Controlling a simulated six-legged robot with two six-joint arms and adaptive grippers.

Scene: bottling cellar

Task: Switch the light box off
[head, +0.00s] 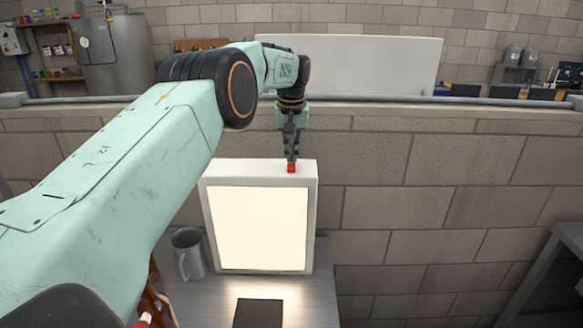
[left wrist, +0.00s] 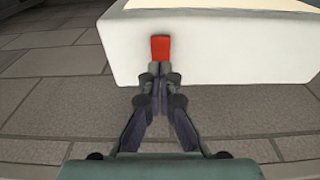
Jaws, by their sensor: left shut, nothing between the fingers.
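The light box (head: 212,172) stands upright on a grey table, with a white frame and a glowing cream panel (head: 260,228). Its top side also shows in the left wrist view (left wrist: 220,52). A small red switch (head: 291,168) sits on the top of the box, right of its middle; it shows in the left wrist view (left wrist: 160,47) too. My left gripper (head: 291,156) is shut and empty, pointing down just above the switch. In the left wrist view its fingertips (left wrist: 160,72) meet the switch's near edge; I cannot tell whether they touch. My right gripper is not in view.
A grey metal mug (head: 188,254) stands left of the box. A dark flat pad (head: 258,313) lies on the table (head: 315,300) in front of it. A brown bottle (head: 158,300) is partly hidden behind my left arm. A block wall (head: 430,200) rises behind.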

